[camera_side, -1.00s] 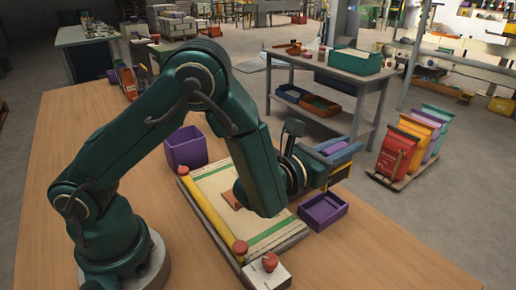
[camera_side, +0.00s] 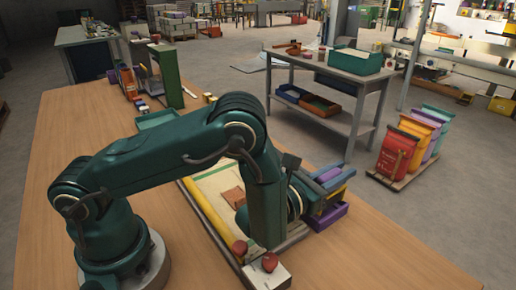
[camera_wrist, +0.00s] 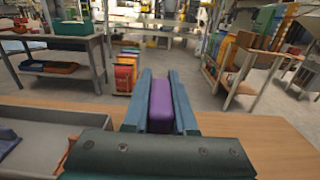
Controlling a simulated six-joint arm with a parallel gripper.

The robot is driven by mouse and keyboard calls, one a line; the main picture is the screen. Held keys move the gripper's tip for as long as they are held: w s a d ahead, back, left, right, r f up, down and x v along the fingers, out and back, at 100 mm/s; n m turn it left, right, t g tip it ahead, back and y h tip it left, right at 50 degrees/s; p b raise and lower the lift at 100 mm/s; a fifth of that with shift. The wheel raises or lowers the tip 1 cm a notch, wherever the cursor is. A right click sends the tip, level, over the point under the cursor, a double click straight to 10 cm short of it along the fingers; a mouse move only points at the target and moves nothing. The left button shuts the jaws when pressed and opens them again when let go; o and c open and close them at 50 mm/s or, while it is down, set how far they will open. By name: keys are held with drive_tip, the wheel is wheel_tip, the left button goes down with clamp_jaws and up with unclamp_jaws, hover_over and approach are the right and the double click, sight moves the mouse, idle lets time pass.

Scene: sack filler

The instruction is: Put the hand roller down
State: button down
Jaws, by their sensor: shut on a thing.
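My gripper (camera_side: 330,184) is low at the right edge of the bench in the side view. Its blue fingers are shut on a purple piece (camera_wrist: 160,103), which lies between them in the wrist view; I take this to be the hand roller. Only its purple part shows clearly, and its lower end is hidden. A small purple tray (camera_side: 332,216) is just below the gripper, partly covered by it. I cannot tell whether the roller touches the tray.
A grey tray (camera_wrist: 40,130) is at left in the wrist view. Bare bench (camera_side: 390,255) is at the front right; coloured sacks (camera_side: 410,140) stand beyond.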

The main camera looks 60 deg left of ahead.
drive_tip(key=shift+f, duration=0.6)
drive_tip(key=c, duration=0.7)
unclamp_jaws()
drive_tip(key=shift+r, duration=0.6)
drive_tip(key=s, duration=1.2)
